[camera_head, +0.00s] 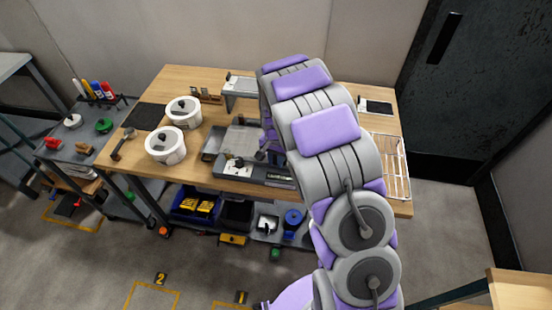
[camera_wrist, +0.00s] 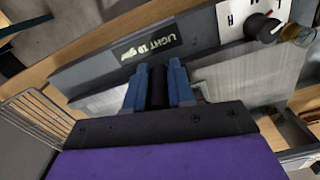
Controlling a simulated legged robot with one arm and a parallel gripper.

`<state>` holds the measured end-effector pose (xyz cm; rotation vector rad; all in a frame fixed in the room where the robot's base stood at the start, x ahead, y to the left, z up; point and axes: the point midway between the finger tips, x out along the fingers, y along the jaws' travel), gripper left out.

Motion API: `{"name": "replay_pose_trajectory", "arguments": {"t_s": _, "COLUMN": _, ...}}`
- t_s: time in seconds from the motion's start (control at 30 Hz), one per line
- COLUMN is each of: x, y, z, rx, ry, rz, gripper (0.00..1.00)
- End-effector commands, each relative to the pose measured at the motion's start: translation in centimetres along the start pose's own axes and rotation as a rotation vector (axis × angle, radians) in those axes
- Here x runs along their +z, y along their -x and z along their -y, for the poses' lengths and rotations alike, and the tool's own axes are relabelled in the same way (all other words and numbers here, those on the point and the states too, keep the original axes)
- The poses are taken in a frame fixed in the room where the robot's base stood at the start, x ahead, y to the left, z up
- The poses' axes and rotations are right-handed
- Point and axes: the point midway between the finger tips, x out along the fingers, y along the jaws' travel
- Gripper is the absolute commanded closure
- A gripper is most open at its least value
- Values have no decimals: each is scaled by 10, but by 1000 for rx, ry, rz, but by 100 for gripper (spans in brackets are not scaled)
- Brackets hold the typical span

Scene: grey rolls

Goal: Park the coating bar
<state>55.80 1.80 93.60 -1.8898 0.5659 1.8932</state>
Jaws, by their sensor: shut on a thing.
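My gripper (camera_wrist: 158,72) has two blue fingers shut on a black upright piece (camera_wrist: 158,88), which I take to be the grip of the coating bar. The rest of the bar is hidden by the fingers and the wrist. In the head view the machine (camera_head: 240,140) stands mid-table, and my arm hides most of the gripper and the machine's right part.
A wire rack (camera_head: 404,170) lies at the table's right end; it also shows in the wrist view (camera_wrist: 30,125). Two white round pots (camera_head: 165,146) and a black mat (camera_head: 143,117) are at left. A raised grey stand (camera_head: 240,88) is behind the machine. A control knob (camera_wrist: 262,27) sticks out of the panel.

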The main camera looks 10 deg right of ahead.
Motion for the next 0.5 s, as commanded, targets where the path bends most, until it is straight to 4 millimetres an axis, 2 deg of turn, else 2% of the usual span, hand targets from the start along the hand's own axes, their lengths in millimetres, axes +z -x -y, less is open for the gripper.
{"name": "replay_pose_trajectory", "arguments": {"t_s": 0.17, "x": -1, "y": 1, "z": -2, "rx": -2, "ry": 0, "rz": -2, "gripper": 100}}
{"name": "replay_pose_trajectory", "arguments": {"t_s": 0.27, "x": -3, "y": 2, "z": -10, "rx": -2, "ry": -1, "rz": -3, "gripper": 100}}
{"name": "replay_pose_trajectory", "arguments": {"t_s": 0.37, "x": -6, "y": 2, "z": -24, "rx": -3, "ry": -3, "rz": -3, "gripper": 100}}
{"name": "replay_pose_trajectory", "arguments": {"t_s": 0.5, "x": -11, "y": 2, "z": -55, "rx": -1, "ry": -5, "rz": 3, "gripper": 100}}
